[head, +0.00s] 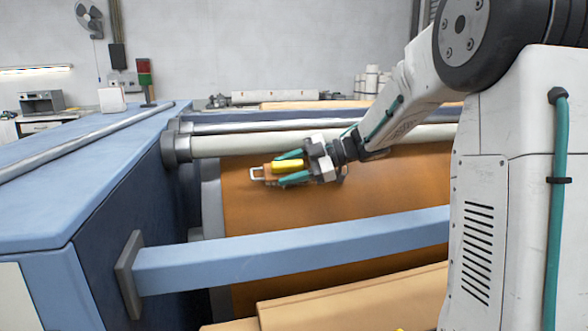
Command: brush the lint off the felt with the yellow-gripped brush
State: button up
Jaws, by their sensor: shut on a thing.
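The felt (330,217) is an orange-brown sheet curving over the press drum. My gripper (291,169) is shut on the yellow-gripped brush (288,166), with teal fingers on either side of its yellow grip. A pale, frame-like end of the brush sticks out to the left of the fingers. The brush is in front of the upper left part of the felt, below the cream roller. I cannot tell whether its bristles touch the felt. No lint is clear at this size.
A blue rail (290,250) crosses in front of the felt. The cream roller (250,143) runs above it. A blue machine housing (110,190) stands at the left. Tan boards (350,300) lie below the rail. My arm covers the right side.

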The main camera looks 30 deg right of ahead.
aim_at(271, 166)
jog(key=shift+w+a+f, duration=0.1)
jog(key=shift+w+a, duration=0.1)
jog(key=shift+a, duration=0.75)
jog(key=shift+w+a+f, duration=0.1)
jog(key=shift+w+a, duration=0.05)
jog(key=shift+a, duration=0.85)
jog(key=shift+w+a, duration=0.2)
jog(key=shift+a, duration=0.75)
jog(key=shift+r, duration=0.1)
jog(key=shift+s+a+r, duration=0.15)
jog(key=shift+a+r, duration=0.05)
jog(key=shift+r, duration=0.25)
jog(key=shift+s+r, duration=0.7)
jog(key=shift+r, duration=0.3)
jog(key=shift+s+r, duration=0.65)
jog(key=shift+r, duration=0.3)
jog(key=shift+s+r, duration=0.1)
jog(key=shift+s+a+r, duration=0.1)
jog(key=shift+s+r, duration=0.3)
jog(key=shift+r, duration=0.15)
jog(key=shift+s+a+r, duration=0.1)
jog(key=shift+s+r, duration=0.25)
jog(key=shift+r, duration=0.2)
